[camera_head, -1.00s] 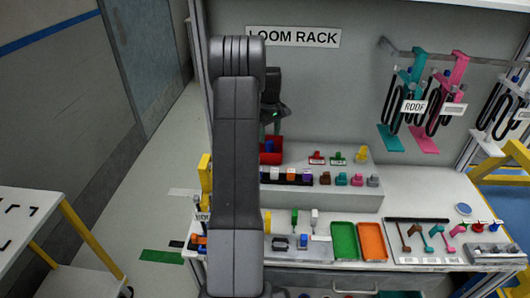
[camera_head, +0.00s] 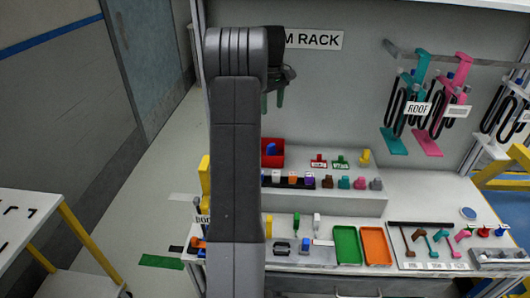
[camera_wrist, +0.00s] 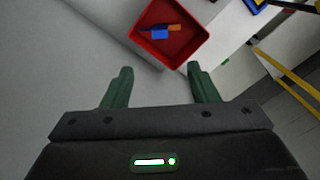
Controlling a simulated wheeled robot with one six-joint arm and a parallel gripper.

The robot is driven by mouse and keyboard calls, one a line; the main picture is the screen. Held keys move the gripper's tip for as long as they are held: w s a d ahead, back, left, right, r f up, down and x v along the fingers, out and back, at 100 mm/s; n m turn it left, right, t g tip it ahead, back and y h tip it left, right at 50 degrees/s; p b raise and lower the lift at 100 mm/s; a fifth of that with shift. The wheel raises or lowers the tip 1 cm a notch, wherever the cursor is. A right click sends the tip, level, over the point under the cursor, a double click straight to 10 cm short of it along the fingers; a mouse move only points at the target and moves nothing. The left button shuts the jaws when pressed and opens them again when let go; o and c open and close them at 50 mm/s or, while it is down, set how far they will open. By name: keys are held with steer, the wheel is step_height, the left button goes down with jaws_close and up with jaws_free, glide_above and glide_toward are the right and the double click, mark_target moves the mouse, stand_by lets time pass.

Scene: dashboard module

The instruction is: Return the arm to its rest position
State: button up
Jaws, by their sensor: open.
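My arm stands upright across the left middle of the head view and hides part of the rack and shelf. My gripper (camera_head: 273,100) shows beside the top of the arm, in front of the grey back panel. In the wrist view my gripper (camera_wrist: 158,88) is open, its two green fingers apart with nothing between them. The red bin (camera_head: 278,148) also shows in the head view, on the raised shelf below the gripper.
A green tray (camera_head: 346,246) and an orange tray (camera_head: 375,246) lie on the bench, with small coloured parts beside them. Teal and pink hangers (camera_head: 416,100) hang from a rail at the right.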

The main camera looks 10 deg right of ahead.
mark_target(271, 145)
step_height(271, 145, down, 14)
steer(key=shift+r+p, duration=0.2)
steer(key=shift+p, duration=0.9)
steer(key=shift+r+p, duration=1.2)
steer(key=shift+r, duration=0.75)
